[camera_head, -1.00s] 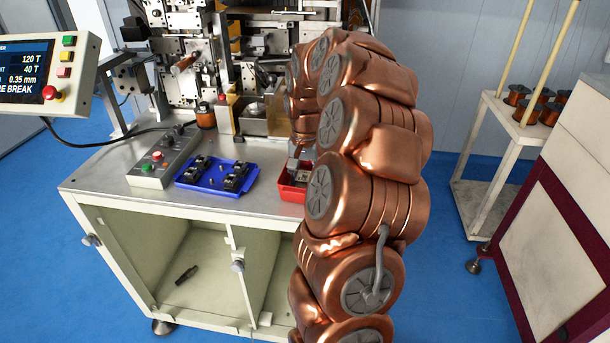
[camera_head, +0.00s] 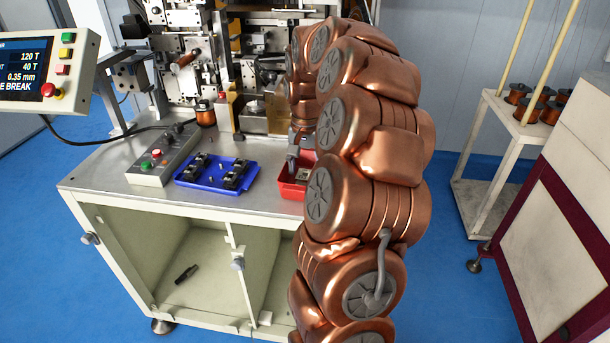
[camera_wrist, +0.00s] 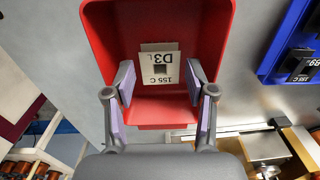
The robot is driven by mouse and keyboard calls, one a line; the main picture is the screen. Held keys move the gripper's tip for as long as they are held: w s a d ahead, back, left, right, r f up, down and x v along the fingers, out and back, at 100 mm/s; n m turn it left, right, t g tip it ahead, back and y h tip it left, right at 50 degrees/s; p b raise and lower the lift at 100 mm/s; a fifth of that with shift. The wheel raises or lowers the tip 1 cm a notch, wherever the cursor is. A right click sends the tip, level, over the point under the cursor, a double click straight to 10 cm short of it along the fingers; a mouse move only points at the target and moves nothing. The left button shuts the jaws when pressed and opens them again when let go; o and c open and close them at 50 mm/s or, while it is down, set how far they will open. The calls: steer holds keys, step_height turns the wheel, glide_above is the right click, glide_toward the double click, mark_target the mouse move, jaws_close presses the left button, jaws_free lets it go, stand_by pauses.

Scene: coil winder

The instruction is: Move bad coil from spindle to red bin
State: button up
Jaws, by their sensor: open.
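A pale square piece with a square hole, marked "155 C" and "D3" (camera_wrist: 172,67), lies in the red bin (camera_wrist: 205,112). I take it for the coil, seen from its flat face. In the head view the red bin (camera_head: 290,190) stands at the right of the bench, partly hidden by my arm. My gripper (camera_wrist: 161,82) is over the bin, its two fingers open and spread on either side of the piece, apart from it. In the head view my gripper (camera_head: 292,160) shows only in part. I cannot make out the spindle clearly on the winding machine (camera_head: 185,75).
A blue tray (camera_head: 217,187) with several black coils lies left of the bin; its edge shows in the wrist view. A trolley with spools (camera_head: 520,125) stands at the right.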

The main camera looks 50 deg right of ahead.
step_height(320, 180, up, 9)
steer(key=b, duration=0.2)
steer(key=shift+r, duration=0.2)
steer(key=s+a+f+n, duration=0.1)
steer(key=s+a+n, duration=0.15)
steer(key=a, duration=0.75)
steer(key=s+a+f+n, duration=0.2)
steer(key=a+n, duration=0.2)
steer(key=a, duration=0.6)
steer(key=s+a+f+n, duration=0.1)
steer(key=s+a+f, duration=0.2)
steer(key=s, duration=0.3)
steer(key=s+a+f+n+g, duration=0.1)
steer(key=s+a+f+n, duration=0.1)
steer(key=s+a, duration=0.3)
steer(key=s+a+f+n+g, duration=0.1)
steer(key=s+a+f, duration=0.3)
steer(key=s, duration=0.4)
steer(key=shift+f+n, duration=0.35)
steer(key=shift+n, duration=0.4)
